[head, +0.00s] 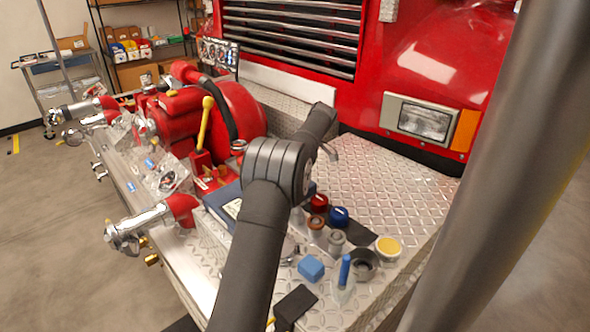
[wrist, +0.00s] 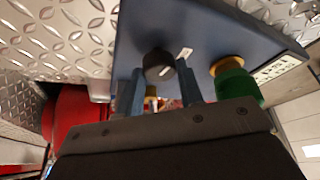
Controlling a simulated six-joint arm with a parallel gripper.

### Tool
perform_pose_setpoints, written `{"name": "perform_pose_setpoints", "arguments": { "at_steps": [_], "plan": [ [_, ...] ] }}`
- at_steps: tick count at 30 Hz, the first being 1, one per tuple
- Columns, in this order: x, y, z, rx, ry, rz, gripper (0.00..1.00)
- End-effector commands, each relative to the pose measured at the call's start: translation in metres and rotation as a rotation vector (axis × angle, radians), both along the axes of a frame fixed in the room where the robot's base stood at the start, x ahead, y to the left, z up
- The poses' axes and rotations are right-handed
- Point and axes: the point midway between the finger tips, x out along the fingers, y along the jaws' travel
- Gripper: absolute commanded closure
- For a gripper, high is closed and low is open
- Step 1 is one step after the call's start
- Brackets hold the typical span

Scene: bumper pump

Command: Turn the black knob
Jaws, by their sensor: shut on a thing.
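The black knob (wrist: 158,65) shows in the wrist view, on the face of a dark blue panel (wrist: 210,35). My gripper (wrist: 159,78) has one blue finger on each side of the knob and is shut on it. A small white mark sits on the panel beside the knob. In the head view the blue box (head: 226,203) stands on the bumper deck, partly behind my arm. My arm hides the knob and the fingertips there.
A green knob with a brass collar (wrist: 238,86) sits close to the right finger in the wrist view. In the head view, red and blue caps, a blue cube (head: 311,268) and a yellow-topped cup (head: 387,248) crowd the deck. The red pump (head: 180,115) stands left. Tread plate behind is clear.

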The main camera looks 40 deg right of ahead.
Motion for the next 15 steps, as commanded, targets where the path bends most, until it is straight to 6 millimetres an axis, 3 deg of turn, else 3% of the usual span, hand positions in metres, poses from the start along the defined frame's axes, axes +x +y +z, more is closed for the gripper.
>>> {"name": "perform_pose_setpoints", "arguments": {
  "at_steps": [3,4,7,15],
  "plan": [
    [-0.0013,-0.0003,-0.0016,0.001,0.003,-0.001,0.89],
    [-0.0013,-0.0003,-0.0016,0.001,0.003,-0.001,0.62],
    [-0.0011,-0.0003,-0.0014,0.001,0.003,-0.001,0.44],
    [-0.0006,-0.0003,-0.0002,0.0,0.001,-0.002,0.44]
  ]
}}
